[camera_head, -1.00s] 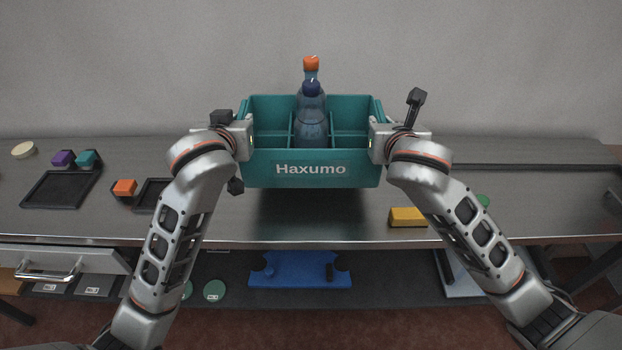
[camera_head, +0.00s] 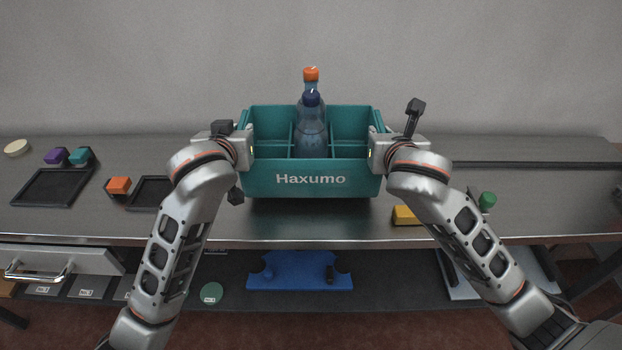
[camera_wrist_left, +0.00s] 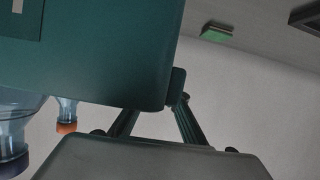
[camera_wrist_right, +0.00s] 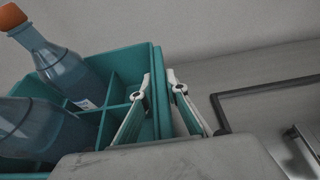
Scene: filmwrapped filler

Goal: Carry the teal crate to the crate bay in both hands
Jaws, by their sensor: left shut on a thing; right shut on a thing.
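The teal crate (camera_head: 260,178), marked Haxumo, is upright and level in the middle of the head view, low over the steel table. I cannot tell whether its base touches the table. It is divided into compartments and holds two bottles, one with an orange cap (camera_head: 311,74) and one with a dark blue cap (camera_head: 311,98). My left gripper (camera_head: 246,144) is shut on its left end wall, and my right gripper (camera_head: 377,145) on its right end wall. The right wrist view shows the fingers (camera_wrist_right: 157,108) astride the crate's rim. I cannot pick out the crate bay with certainty.
Dark trays (camera_head: 50,187), a purple block (camera_head: 55,155), a teal block and an orange block (camera_head: 119,186) lie on the table at left. A yellow block (camera_head: 404,215) and a green piece (camera_head: 488,200) lie at right. A dark bar (camera_head: 540,165) lies far right.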

